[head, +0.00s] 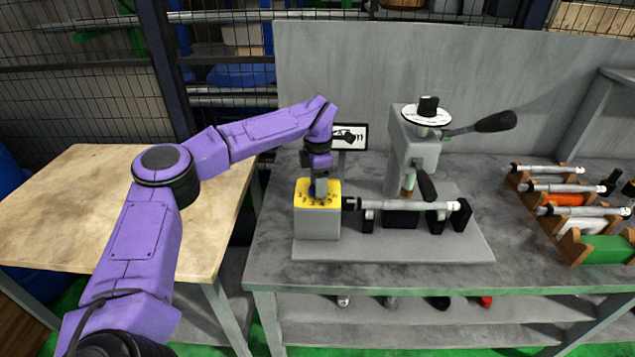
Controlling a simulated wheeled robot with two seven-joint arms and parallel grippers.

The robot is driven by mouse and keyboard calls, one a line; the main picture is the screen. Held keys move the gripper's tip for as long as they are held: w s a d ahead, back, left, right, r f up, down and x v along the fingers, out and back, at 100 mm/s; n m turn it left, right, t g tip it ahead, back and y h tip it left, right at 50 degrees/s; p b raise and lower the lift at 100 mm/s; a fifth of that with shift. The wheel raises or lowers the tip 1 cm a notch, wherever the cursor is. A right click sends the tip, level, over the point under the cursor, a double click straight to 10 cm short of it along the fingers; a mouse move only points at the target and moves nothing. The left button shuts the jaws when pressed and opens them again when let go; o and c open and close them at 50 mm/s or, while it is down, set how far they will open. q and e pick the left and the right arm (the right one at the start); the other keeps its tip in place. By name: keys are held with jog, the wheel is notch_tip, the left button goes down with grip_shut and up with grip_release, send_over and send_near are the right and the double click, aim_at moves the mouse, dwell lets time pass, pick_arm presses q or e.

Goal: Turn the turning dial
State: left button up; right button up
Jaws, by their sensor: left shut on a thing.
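The turning dial sits on top of a grey box with a yellow, marked top face (302,196), at the left end of the grinder base (400,246). My left gripper (318,189) points straight down over the yellow face and is shut on the blue dial knob (313,191). The fingers hide most of the knob, so its pointing direction cannot be told. My purple left arm comes in from the left and reaches over the wooden table. My right gripper is not in view.
A grinder stand (412,150) with black-handled levers rises right of the dial. A metal shaft (405,205) lies across holders beside the box. A small sign (350,137) stands behind. A wooden rack (570,222) with several shafts is at the right. The front bench strip is clear.

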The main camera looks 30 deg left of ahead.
pick_arm(q)
jog(key=n+b, duration=0.1)
jog(key=n, duration=0.1)
jog(key=shift+n+b, duration=0.3)
jog(key=shift+n, duration=0.1)
jog(key=shift+n+b, duration=0.6)
jog(key=shift+n, duration=0.8)
jog(key=o, duration=1)
jog(key=shift+w, duration=0.1)
notch_tip(320, 180, up, 11)
jog(key=shift+f+b, duration=0.2)
jog(key=shift+b, duration=0.1)
